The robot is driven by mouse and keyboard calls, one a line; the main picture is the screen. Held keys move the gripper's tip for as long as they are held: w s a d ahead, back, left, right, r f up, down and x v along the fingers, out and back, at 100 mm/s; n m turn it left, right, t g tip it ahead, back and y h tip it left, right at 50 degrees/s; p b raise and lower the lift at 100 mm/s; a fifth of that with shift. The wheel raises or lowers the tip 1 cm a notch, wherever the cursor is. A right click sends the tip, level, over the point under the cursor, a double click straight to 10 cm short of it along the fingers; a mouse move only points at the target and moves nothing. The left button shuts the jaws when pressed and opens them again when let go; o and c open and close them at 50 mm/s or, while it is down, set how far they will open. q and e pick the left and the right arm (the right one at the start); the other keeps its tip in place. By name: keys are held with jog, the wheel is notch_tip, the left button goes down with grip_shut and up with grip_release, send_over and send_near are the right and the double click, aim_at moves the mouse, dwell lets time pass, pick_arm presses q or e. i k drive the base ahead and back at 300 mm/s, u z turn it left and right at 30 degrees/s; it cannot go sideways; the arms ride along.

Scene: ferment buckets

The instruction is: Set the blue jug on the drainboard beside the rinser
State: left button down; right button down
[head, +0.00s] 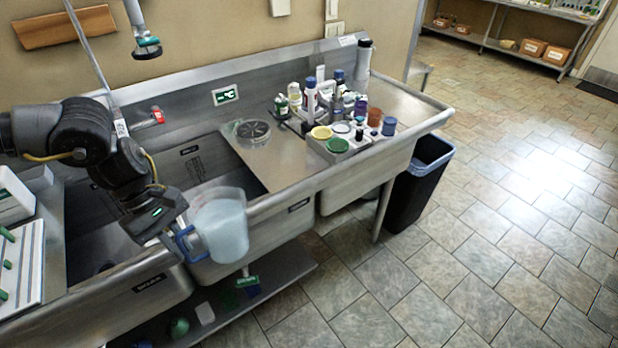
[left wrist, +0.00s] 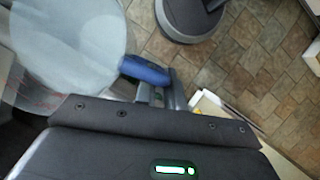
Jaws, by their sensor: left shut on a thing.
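The blue jug (head: 222,232) is a translucent pale-blue vessel with a darker blue handle. My left gripper (head: 183,241) is shut on that handle and holds the jug in front of the sink's front rim. In the left wrist view the jug's wide round body (left wrist: 70,45) fills the upper left, with the handle at the fingers of my left gripper (left wrist: 160,95). The round dark rinser (head: 253,130) is set in the steel drainboard (head: 290,165), right of the basins and behind the jug. My right gripper is out of view.
Several bottles (head: 311,97) and a tray with colored lids (head: 338,146) stand on the drainboard right of the rinser. Bare steel lies between them and the rinser. A dark bin (head: 418,185) stands on the floor at the right end. A sprayer (head: 146,48) hangs above the basins.

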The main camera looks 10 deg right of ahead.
aim_at(284, 164)
jog(key=z, duration=0.4)
jog(key=k, duration=0.9)
jog(key=z, duration=1)
jog(key=i, duration=1.85)
jog(key=u, duration=0.75)
jog(key=i, duration=0.45)
jog(key=u, duration=0.4)
